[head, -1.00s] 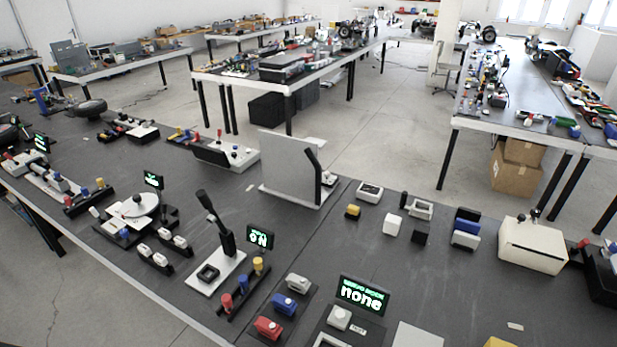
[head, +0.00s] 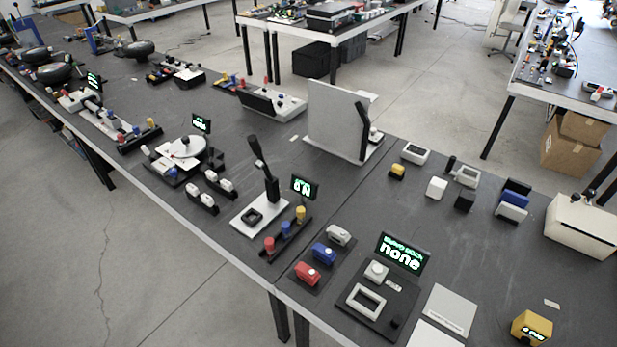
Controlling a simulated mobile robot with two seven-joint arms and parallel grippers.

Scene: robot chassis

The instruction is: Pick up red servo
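The red servo (head: 307,274) is a small red block with a white part on top. It sits at the near end of a dark pad (head: 300,288) close to the table's front edge. A blue servo (head: 323,252) and a white servo (head: 338,235) stand behind it in a row on the same pad. To its right is a dark board with a white square frame (head: 366,301) and a green-lit display (head: 402,253) reading "none". Neither of my grippers shows in the head view.
A lever on a white base (head: 247,228) and red, blue and yellow knobs (head: 285,229) stand left of the servos. Light grey plates (head: 450,309) and a yellow box (head: 531,327) lie to the right. Open floor lies in front of the table.

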